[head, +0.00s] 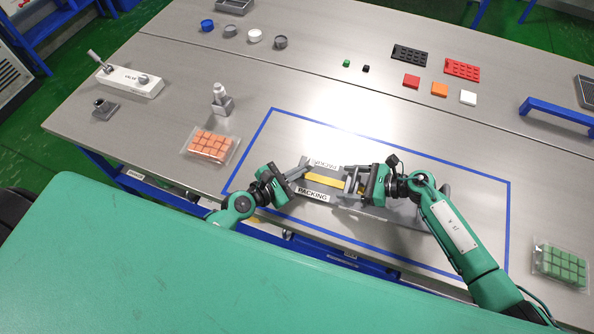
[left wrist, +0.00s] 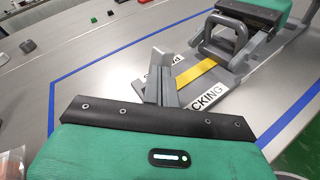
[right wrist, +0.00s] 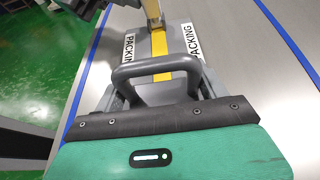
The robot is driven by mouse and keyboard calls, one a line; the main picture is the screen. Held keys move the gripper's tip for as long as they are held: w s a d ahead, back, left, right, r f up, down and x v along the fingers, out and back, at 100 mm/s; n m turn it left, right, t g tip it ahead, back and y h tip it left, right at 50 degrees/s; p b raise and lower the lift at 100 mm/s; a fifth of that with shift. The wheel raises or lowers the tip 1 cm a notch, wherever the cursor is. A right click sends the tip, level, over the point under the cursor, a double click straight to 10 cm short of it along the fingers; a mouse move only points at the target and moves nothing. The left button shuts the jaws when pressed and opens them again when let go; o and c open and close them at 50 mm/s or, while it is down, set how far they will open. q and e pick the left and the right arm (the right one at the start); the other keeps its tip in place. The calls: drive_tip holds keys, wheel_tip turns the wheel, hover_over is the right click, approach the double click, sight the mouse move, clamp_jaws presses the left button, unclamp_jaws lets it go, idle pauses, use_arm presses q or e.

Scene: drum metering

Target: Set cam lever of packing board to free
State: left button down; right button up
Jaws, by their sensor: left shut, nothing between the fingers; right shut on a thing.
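The packing board (right wrist: 181,42) is a grey plate with two "PACKING" labels and a yellow strip (head: 326,181) across its middle. It lies inside the blue taped rectangle. I cannot tell surely whether the handle is the cam lever, and no free mark is readable. My left gripper (head: 303,166) is shut and empty at the board's left end; its fingers also show in the left wrist view (left wrist: 165,85).
An orange block pack (head: 210,145) lies left of the tape, a green one (head: 561,262) at far right. A white valve box (head: 130,80) and several round caps stand at the back left. Coloured blocks and a blue handle (head: 555,115) are at the back right. The rectangle's back is clear.

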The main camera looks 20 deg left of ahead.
use_arm(q)
drive_tip(key=shift+w+d+f, duration=0.1)
drive_tip(key=shift+w+d, duration=0.2)
drive_tip(key=shift+d, duration=0.15)
drive_tip(key=shift+d+f, duration=0.1)
drive_tip(key=shift+d, duration=0.25)
use_arm(e)
drive_tip(key=shift+s+a, duration=0.1)
drive_tip(key=shift+s, duration=0.05)
drive_tip(key=shift+a, duration=0.1)
drive_tip(key=shift+d, duration=0.2)
use_arm(q)
drive_tip(key=r+v, duration=0.1)
drive_tip(key=v, duration=1.3)
drive_tip(key=shift+d+r, duration=0.15)
drive_tip(key=shift+d, duration=0.3)
use_arm(e)
drive_tip(key=o, duration=1.7)
drive_tip(key=shift+d, duration=0.1)
